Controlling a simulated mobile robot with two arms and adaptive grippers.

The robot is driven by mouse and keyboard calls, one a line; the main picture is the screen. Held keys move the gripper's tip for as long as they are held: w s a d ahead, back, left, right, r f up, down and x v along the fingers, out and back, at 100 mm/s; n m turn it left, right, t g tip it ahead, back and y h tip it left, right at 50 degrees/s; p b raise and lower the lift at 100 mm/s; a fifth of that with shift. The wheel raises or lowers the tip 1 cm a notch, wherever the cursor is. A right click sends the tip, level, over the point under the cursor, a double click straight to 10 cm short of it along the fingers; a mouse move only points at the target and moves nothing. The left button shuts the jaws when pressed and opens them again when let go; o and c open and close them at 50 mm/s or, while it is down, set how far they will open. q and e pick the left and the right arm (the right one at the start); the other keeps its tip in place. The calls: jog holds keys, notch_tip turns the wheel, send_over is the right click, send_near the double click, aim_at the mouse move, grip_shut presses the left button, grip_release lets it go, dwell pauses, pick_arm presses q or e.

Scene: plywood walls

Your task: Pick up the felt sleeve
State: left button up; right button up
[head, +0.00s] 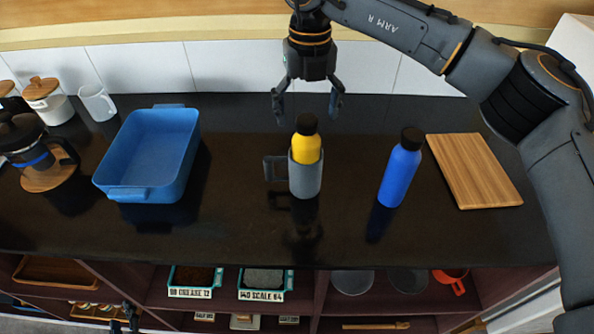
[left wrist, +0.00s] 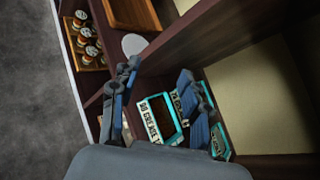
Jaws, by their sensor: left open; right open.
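The grey felt sleeve (head: 305,180) stands upright on the dark counter, around the lower part of a yellow bottle (head: 307,149) with a black cap. A loop or handle sticks out from the sleeve's left side. My right gripper (head: 307,106) hangs above and behind the bottle, fingers apart and pointing down, with nothing between them. My left gripper (head: 126,320) is low at the front left, below the counter edge, partly cut off. The left wrist view shows its open, empty fingers (left wrist: 158,82) in front of the shelves.
A blue tub (head: 127,193), coffee press (head: 35,150), white jar (head: 54,109) and clear mug (head: 98,103) are left. Shelves below hold labelled boxes (head: 195,281). The counter front is clear.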

pick_arm(q)
notch_tip(320, 180, up, 18)
jog(key=w+a+m+t+y, duration=0.1)
jog(key=w+m+t+y, duration=0.1)
jog(key=m+t, duration=0.4)
jog(key=w+d+r+t+y, duration=0.1)
jog(key=w+d+r+y, duration=0.15)
jog(key=d+r, duration=0.55)
jog(key=w+d+r+t+y, duration=0.1)
jog(key=w+d+r, duration=0.35)
jog(key=r, duration=0.85)
jog(key=m+h, duration=0.8)
jog(key=h, duration=0.6)
send_near(269, 175)
jog(key=shift+h, duration=0.35)
jog(key=w, duration=0.5)
jog(key=shift+w+a+r, duration=0.15)
jog(key=shift+w+a, duration=0.05)
jog(key=shift+w+f, duration=0.2)
jog(key=shift+w, duration=2.75)
jog(key=shift+s, duration=0.1)
jog(key=shift+c, duration=1.3)
jog(key=shift+r, duration=0.15)
grip_shut()
